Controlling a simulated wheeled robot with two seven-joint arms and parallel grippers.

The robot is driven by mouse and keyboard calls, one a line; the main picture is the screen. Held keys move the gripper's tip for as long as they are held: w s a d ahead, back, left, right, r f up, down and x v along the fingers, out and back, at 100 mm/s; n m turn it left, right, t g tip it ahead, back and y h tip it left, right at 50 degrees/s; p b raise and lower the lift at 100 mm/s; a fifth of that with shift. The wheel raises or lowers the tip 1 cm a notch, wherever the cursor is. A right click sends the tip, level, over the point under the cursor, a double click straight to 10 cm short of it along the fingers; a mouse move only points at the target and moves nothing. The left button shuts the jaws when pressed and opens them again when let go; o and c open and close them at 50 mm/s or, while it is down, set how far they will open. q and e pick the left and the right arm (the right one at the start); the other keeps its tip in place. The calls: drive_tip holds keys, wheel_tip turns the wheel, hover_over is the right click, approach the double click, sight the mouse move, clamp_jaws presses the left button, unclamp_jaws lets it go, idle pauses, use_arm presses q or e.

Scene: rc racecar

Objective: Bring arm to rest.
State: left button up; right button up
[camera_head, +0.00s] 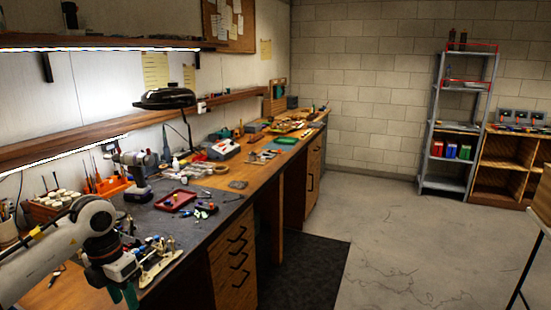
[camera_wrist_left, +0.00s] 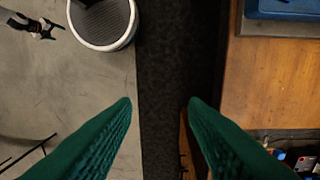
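My left arm (camera_head: 95,225) comes in from the left over the front edge of the workbench. Its gripper (camera_head: 125,297) points down at the bottom of the head view, partly cut off. In the left wrist view the two green fingers of the left gripper (camera_wrist_left: 160,105) are wide apart with nothing between them. Below them lies the dark mat and the bench edge. My right gripper (camera_wrist_left: 45,30) shows small at the top left of the left wrist view, over the bare floor. Its green fingers look spread and empty. It is not in the head view.
The workbench (camera_head: 218,200) carries a drill (camera_head: 137,178), a red tray (camera_head: 175,200) and several small parts near my left arm. A black mat (camera_head: 305,270) lies in front. Grey shelves (camera_head: 445,185) stand at the back right. The concrete floor (camera_head: 395,250) is clear.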

use_arm(q)
drive_tip(key=w+d+f+n+t+h, duration=0.1)
drive_tip(key=w+d+f+n+h, duration=0.15)
drive_tip(key=d+f+h, duration=0.45)
drive_tip(key=w+d+f+n+h, duration=0.25)
drive_tip(key=d+f+h, duration=0.3)
drive_tip(key=d, duration=0.35)
drive_tip(key=a+f+n+t+y, duration=0.25)
drive_tip(key=f+n+t, duration=0.75)
drive_tip(key=f+n, duration=0.6)
drive_tip(key=s+a+f+n+g+y, duration=0.1)
drive_tip(key=s+a+f+n+y, duration=0.25)
drive_tip(key=s+f, duration=0.35)
drive_tip(key=s+a+f+n+y, duration=0.2)
drive_tip(key=s+f+n+y, duration=0.15)
drive_tip(key=s+f, duration=0.4)
drive_tip(key=s+a+f+n+g+y, duration=0.15)
drive_tip(key=s+f+n, duration=0.35)
drive_tip(key=f, duration=0.5)
drive_tip(key=s+f+n+g+y, duration=0.1)
drive_tip(key=s+f+n+g, duration=0.1)
drive_tip(key=s, duration=1.2)
drive_tip(key=s+f+n+g+y, duration=0.1)
drive_tip(key=s+f+n+g, duration=0.2)
drive_tip(key=s, duration=1.2)
wheel_tip(320, 180, down, 4)
drive_tip(key=shift+s+d+f+g, duration=0.2)
drive_tip(key=shift+d+g, duration=0.15)
drive_tip(key=shift+g, duration=0.9)
drive_tip(key=shift+w, duration=0.1)
